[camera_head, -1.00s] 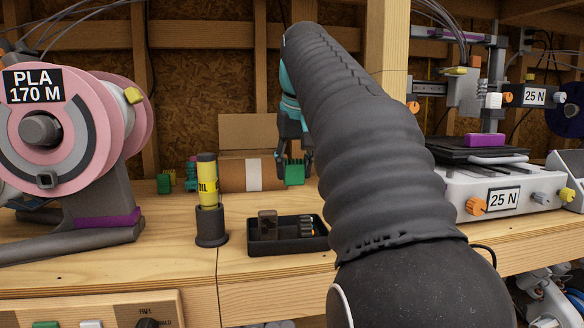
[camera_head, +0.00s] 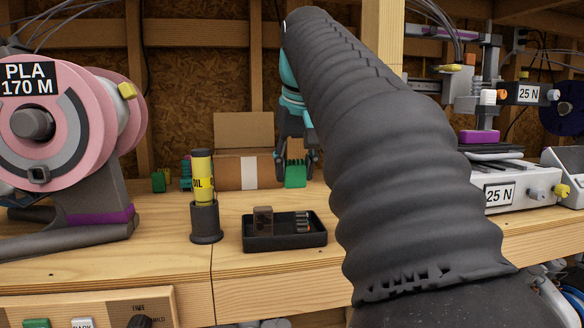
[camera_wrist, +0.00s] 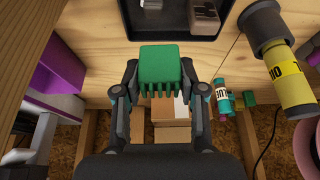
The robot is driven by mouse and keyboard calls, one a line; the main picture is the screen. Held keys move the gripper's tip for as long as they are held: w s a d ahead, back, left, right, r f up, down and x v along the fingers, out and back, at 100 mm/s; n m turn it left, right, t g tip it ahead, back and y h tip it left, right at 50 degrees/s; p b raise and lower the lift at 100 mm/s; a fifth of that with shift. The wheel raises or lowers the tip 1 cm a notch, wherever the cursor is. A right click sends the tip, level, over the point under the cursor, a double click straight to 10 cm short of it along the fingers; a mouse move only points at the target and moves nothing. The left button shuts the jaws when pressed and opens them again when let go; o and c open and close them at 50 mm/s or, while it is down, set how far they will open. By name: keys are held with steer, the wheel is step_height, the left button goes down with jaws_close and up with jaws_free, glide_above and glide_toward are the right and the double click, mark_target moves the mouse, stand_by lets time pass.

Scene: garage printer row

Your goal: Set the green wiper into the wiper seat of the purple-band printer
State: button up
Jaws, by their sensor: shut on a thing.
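My gripper (camera_head: 296,160) is shut on the green wiper (camera_head: 296,176) and holds it near the cardboard box, left of the wooden post. The wrist view shows the green wiper (camera_wrist: 160,66) as a green block with comb-like teeth between my two fingers (camera_wrist: 163,88). A printer (camera_head: 510,185) with a "25 N" label and a purple block stands at the right, partly hidden by my arm. Its wiper seat cannot be made out. In the wrist view a purple part (camera_wrist: 60,68) shows at the left edge.
A black tray (camera_head: 285,243) with small parts lies on the bench. A yellow oil bottle (camera_head: 203,180) stands in a dark holder. A cardboard box (camera_head: 235,168) is behind. A pink PLA spool (camera_head: 75,115) on a purple-banded stand fills the left.

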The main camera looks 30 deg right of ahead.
step_height(320, 180, up, 2)
steer(key=shift+r+p, duration=0.1)
steer(key=shift+p, duration=0.95)
steer(key=shift+w+f, duration=0.25)
steer(key=shift+f, duration=0.05)
steer(key=w+d+f, duration=0.2)
steer(key=w+d, duration=0.1)
steer(key=w, duration=0.8)
steer(key=shift+d+f+b, duration=0.15)
steer(key=shift+f+b, duration=2.3)
steer(key=shift+f, duration=2.2)
steer(key=shift+f, duration=0.15)
steer(key=o, duration=1.1)
steer(key=shift+o, duration=0.2)
